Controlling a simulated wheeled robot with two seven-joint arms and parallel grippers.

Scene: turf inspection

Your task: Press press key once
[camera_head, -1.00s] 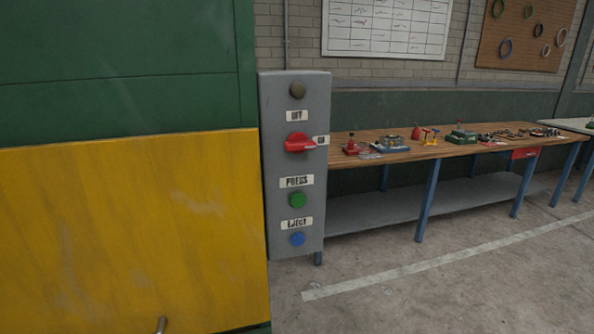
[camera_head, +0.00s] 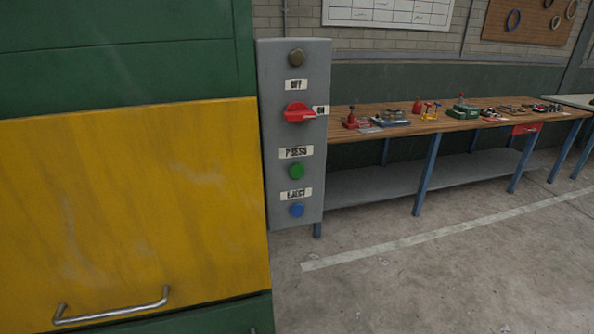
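The press key is a round green button (camera_head: 296,171) under the label PRESS (camera_head: 296,152) on an upright grey control panel (camera_head: 265,130). Below it is a blue button (camera_head: 296,210) under the label EJECT (camera_head: 296,194). Above is a red rotary switch (camera_head: 299,113) between the labels OFF and ON, its handle lying roughly level toward ON. A dull brown round lamp or button (camera_head: 296,57) is at the top. Neither of my grippers is in view.
A green machine with a yellow door (camera_head: 130,200) and a metal handle (camera_head: 112,307) fills the left. A wooden workbench (camera_head: 400,133) with tools stands behind the panel at right. Concrete floor (camera_head: 440,285) in front of the bench is clear.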

